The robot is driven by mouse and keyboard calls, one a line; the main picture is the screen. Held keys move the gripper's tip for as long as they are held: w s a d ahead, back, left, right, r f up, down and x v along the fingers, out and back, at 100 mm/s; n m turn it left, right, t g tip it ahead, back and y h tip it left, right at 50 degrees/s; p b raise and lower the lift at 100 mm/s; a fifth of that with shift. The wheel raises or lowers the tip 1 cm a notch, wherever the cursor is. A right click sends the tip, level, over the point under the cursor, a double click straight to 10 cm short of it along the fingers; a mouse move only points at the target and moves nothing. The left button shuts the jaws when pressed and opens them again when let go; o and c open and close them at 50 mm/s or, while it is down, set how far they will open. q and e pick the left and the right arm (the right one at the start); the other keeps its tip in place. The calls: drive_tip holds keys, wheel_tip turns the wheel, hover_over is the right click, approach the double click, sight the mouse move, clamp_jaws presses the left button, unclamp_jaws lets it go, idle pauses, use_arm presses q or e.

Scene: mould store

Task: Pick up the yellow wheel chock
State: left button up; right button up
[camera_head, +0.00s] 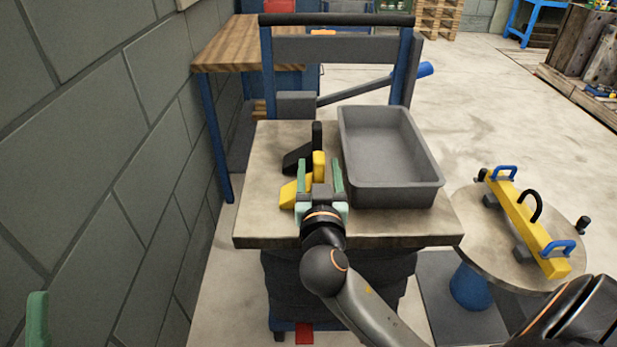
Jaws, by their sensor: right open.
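The yellow wheel chock (289,194) lies on the left part of the cart's top, partly hidden by my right gripper. Its sloping end shows left of the gripper and its upright part shows between the fingers. My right gripper (320,167) is open, with one green finger on either side of the upright part. I cannot tell whether the fingers touch it. One green finger, apparently of my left gripper (37,318), shows at the bottom left edge. The rest of that gripper is out of view.
A black chock (296,159) lies just behind the yellow one. A grey open tray (390,195) stands to the right on the cart top (262,222). A round table (480,240) with a yellow bar stands at right. A block wall is at left.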

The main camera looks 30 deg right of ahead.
drive_tip(key=shift+w+d, duration=0.15)
drive_tip(key=shift+w, duration=0.1)
clamp_jaws()
idle(0.5)
drive_tip(key=shift+r, duration=0.1)
